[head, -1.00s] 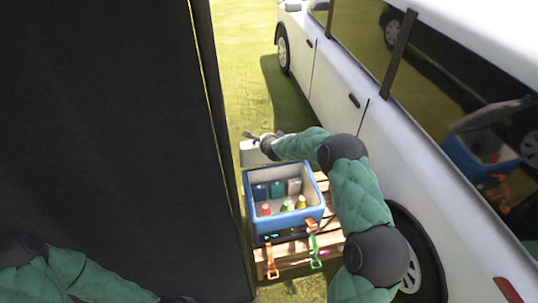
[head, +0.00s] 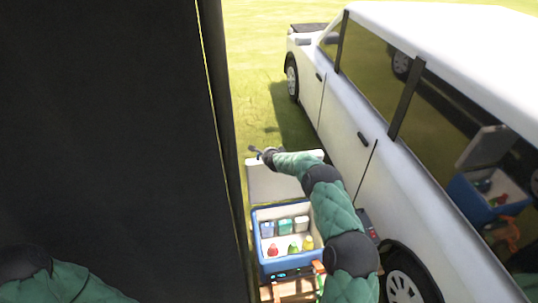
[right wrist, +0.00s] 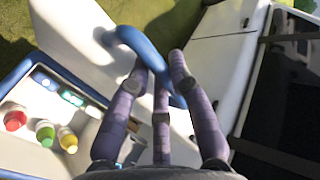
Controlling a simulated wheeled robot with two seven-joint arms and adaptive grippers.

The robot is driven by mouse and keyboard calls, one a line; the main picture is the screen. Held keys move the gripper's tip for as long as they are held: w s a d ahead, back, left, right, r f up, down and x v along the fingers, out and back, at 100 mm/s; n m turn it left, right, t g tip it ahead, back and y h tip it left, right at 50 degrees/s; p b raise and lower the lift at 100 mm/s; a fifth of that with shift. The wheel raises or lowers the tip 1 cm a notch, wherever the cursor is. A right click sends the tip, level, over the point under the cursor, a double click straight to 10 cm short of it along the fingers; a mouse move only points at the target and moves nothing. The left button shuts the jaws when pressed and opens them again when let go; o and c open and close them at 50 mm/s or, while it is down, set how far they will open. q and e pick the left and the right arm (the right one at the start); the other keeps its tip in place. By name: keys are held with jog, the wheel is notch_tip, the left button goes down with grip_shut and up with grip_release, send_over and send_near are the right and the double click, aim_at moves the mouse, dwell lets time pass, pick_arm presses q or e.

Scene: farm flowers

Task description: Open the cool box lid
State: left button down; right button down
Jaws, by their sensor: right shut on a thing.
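The blue cool box (head: 256,240) stands open, its white inside holding cartons and bottles. Its pale lid (head: 272,183) is raised at the box's far side. The lid also fills the upper left of the right wrist view (right wrist: 75,30). My right gripper (head: 258,152) is at the lid's far edge. In the right wrist view its fingers (right wrist: 163,75) are shut on a blue handle (right wrist: 132,42) at the lid. My left gripper is out of view; only part of that arm shows at lower left.
A white car (head: 350,115) stands close on the right, with the box mirrored in its window. A dark panel (head: 100,120) blocks the left side. Open grass (head: 265,60) lies beyond the lid. Orange straps (head: 318,270) hang at the box's front.

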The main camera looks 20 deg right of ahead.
jog(key=shift+w+d+r+p, duration=0.2)
jog(key=shift+w+p, duration=0.25)
jog(key=shift+w, duration=0.35)
jog(key=shift+w+d+r+p, duration=0.1)
jog(key=shift+w+d+p, duration=0.3)
jog(key=shift+w, duration=0.4)
jog(key=shift+a, duration=0.1)
jog(key=c, duration=1.1)
grip_release()
jog(key=shift+s+f, duration=0.1)
jog(key=shift+a, duration=0.1)
jog(key=v, duration=1.2)
jog(key=shift+a+f, duration=0.1)
jog(key=shift+f, duration=0.05)
